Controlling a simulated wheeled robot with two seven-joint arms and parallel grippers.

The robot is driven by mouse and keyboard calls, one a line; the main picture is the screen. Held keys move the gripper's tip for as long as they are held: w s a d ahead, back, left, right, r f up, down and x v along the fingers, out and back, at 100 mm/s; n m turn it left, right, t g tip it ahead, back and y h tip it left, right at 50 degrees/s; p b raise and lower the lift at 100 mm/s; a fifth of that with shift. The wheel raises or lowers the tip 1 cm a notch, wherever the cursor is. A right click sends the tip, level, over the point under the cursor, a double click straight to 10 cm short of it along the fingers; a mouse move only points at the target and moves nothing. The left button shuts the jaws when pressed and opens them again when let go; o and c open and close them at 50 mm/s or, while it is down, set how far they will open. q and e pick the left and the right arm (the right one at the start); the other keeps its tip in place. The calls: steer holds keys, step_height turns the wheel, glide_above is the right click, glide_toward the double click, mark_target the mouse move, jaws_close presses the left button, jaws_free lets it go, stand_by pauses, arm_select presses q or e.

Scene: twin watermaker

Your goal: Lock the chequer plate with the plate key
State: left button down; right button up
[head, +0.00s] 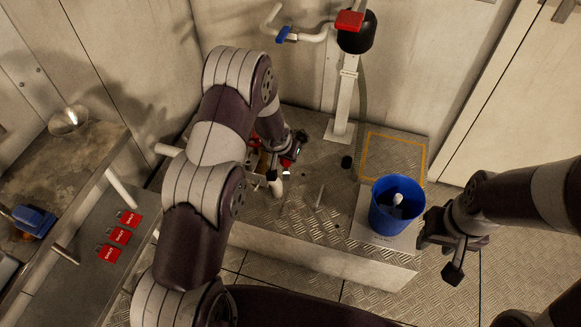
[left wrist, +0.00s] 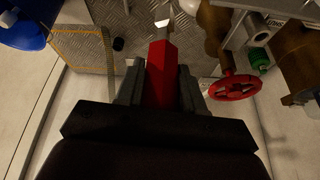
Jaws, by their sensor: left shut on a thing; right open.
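The plate key (left wrist: 163,68) has a red handle and a bright metal tip, and shows best in the left wrist view. My left gripper (head: 285,165) is shut on its handle, with one finger on each side. In the head view my left arm and gripper hide most of the key. The chequer plate (head: 393,157), outlined in yellow, lies flat on the platform at the back right, apart from the key. It also shows in the left wrist view (left wrist: 85,60), at upper left. My right gripper (head: 440,257) is open and empty, right of the blue bucket.
The blue bucket (head: 393,211), with a pale object inside, stands in front of the chequer plate. A white post (head: 343,105) with a red-topped pump rises behind. A red handwheel (left wrist: 235,87) is right of the key. Red tags (head: 119,236) lie on the left bench.

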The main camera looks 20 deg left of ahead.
arm_select(q)
steer(key=r, duration=0.1)
steer(key=s+r, duration=0.1)
steer(key=r, duration=0.1)
steer(key=shift+a+n, duration=0.15)
steer(key=shift+n, duration=0.25)
steer(key=shift+s, duration=0.2)
steer(key=shift+m, duration=0.8)
steer(key=x, duration=0.5)
steer(key=s+x, duration=0.1)
steer(key=x, duration=0.1)
steer(key=shift+w+d+f, duration=0.15)
steer(key=shift+d+f, duration=0.1)
steer(key=shift+f, duration=0.1)
step_height(320, 180, down, 14)
steer(key=d+m+h+b, duration=0.1)
steer(key=m+b, duration=0.1)
steer(key=b, duration=0.2)
steer(key=shift+d+g+h, duration=0.3)
steer(key=shift+d, duration=0.1)
steer(key=shift+s, duration=0.2)
steer(key=shift+f, duration=0.15)
